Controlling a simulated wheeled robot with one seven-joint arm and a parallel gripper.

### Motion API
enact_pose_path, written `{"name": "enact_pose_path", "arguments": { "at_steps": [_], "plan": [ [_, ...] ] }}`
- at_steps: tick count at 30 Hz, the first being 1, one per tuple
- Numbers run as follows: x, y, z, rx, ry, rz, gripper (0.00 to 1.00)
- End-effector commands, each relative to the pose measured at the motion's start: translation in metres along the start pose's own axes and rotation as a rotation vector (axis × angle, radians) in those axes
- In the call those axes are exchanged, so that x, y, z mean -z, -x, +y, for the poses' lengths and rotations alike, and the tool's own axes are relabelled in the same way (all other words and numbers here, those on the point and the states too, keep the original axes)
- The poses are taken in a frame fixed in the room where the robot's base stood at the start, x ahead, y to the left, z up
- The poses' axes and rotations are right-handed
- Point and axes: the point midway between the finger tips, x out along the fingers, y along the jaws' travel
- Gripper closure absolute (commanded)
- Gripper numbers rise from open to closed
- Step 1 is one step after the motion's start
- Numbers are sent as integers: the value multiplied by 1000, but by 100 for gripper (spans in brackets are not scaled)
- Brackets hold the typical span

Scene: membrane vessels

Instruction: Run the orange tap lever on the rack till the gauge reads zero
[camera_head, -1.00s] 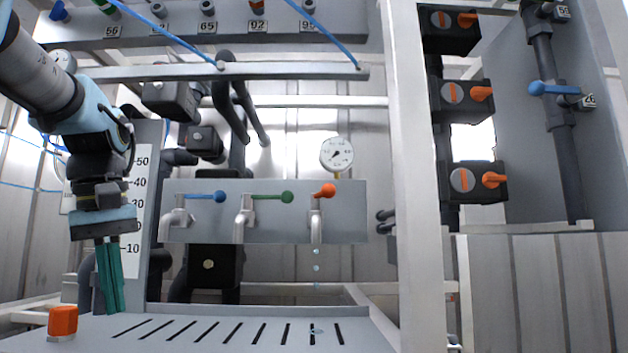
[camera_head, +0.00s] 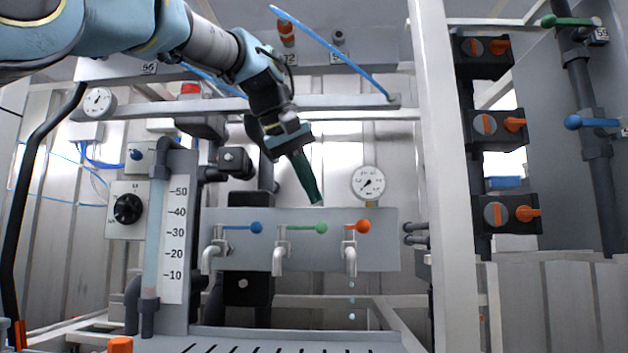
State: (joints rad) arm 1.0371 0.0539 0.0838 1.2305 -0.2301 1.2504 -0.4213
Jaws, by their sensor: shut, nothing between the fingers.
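The orange tap lever (camera_head: 363,227) is a short lever with a round orange knob on the right tap of the rack panel (camera_head: 300,262). Drops fall below that tap's spout (camera_head: 351,262). A round white gauge (camera_head: 368,183) with a dark needle stands just above and right of the orange knob; the needle's exact reading is too small to tell. My gripper (camera_head: 318,203) has green fingers, shut and empty. It points down and right, in front of the panel's top edge, above the green knob and left of the orange one, apart from both in the picture.
Beside the orange lever are a green tap lever (camera_head: 321,228) and a blue one (camera_head: 256,227). A second gauge (camera_head: 99,102) and a black dial (camera_head: 127,208) are at left. A white post (camera_head: 445,180) stands right of the panel. A slotted tray lies below the taps.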

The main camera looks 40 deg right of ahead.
Motion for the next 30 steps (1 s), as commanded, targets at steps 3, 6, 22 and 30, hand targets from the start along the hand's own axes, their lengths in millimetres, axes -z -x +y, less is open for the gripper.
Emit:
{"name": "enact_pose_path", "arguments": {
  "at_steps": [3, 6, 22, 30],
  "plan": [
    [0, -26, 0, 3, 0, -5, 100],
    [0, -46, 0, 2, 0, -4, 100],
    [0, -81, 35, 1, 0, 0, 100],
    [0, -82, 35, 1, 0, 0, 100]
  ]
}}
